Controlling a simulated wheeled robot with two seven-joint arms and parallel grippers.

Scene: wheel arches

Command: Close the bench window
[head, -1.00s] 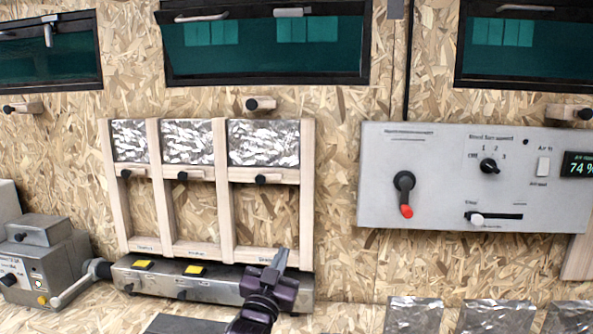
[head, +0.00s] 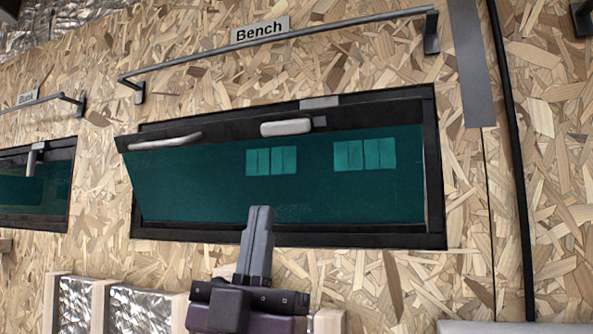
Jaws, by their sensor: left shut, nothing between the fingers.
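A grey pull handle (head: 165,142) is on the pane's upper left. A pale latch lever (head: 286,127) lies level near the top middle. My left gripper (head: 260,212) is shut and empty, pointing up in front of the window's lower frame. Whether it touches the frame cannot be told. My right gripper is not in view.
A grey rail (head: 290,35) on brackets runs along the chipboard wall above the window. Another window (head: 35,185) is at the left edge. A wooden rack with foil panels (head: 145,308) is below left. A grey strip (head: 470,65) hangs at upper right.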

